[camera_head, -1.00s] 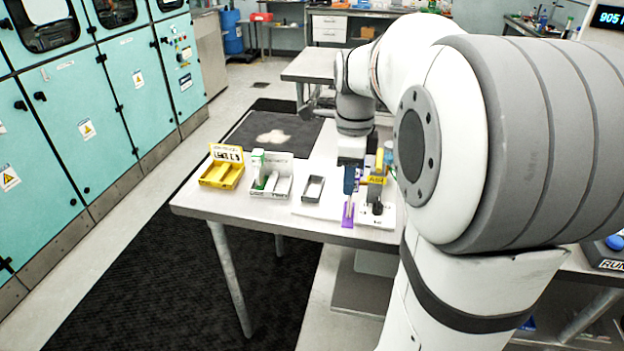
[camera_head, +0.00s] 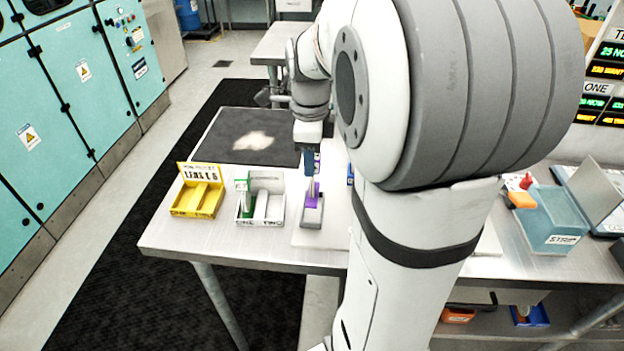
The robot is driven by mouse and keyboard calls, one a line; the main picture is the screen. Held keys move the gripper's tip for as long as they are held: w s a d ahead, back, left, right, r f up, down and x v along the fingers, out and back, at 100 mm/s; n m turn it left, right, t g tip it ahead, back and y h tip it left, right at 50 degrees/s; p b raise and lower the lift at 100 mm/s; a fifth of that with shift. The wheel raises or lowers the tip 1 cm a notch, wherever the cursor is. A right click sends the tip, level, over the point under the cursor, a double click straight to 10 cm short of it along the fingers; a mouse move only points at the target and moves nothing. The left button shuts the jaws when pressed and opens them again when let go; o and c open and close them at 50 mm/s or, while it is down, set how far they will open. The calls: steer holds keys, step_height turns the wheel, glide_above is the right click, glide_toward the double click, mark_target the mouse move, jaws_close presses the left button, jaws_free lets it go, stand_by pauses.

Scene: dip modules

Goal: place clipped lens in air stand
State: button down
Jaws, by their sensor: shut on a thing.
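My gripper (camera_head: 311,160) is shut on the clipped lens, whose slim clip and purple part (camera_head: 313,188) show below the fingers. The lens itself is too small to make out. The purple part is over the grey open-topped holder (camera_head: 311,219) on the table, at its far half. This holder may be the air stand; no label is legible on it. I cannot tell whether the purple part touches it or hangs just above.
A yellow box (camera_head: 197,201) and a white box (camera_head: 263,220) with a green item stand left of the holder. The table's (camera_head: 245,252) front strip is clear. A blue-grey bin (camera_head: 552,232) stands far right.

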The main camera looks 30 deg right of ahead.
steer(key=shift+f, duration=2.65)
steer(key=shift+f, duration=0.1)
steer(key=c, duration=1)
jaws_free()
steer(key=shift+s, duration=0.1)
step_height(320, 180, up, 11)
steer(key=shift+r, duration=0.55)
steer(key=shift+s+a+f+n+t, duration=0.45)
steer(key=shift+s+a+f+n, duration=1.25)
steer(key=shift+n, duration=2.45)
steer(key=shift+s+a+f+n+t, duration=0.5)
steer(key=shift+s+a+f+n, duration=0.55)
steer(key=shift+s+a+n, duration=2.2)
steer(key=shift+s+a+f+n+t, duration=0.55)
steer(key=shift+s+f+n, duration=0.85)
steer(key=shift+n, duration=3.7)
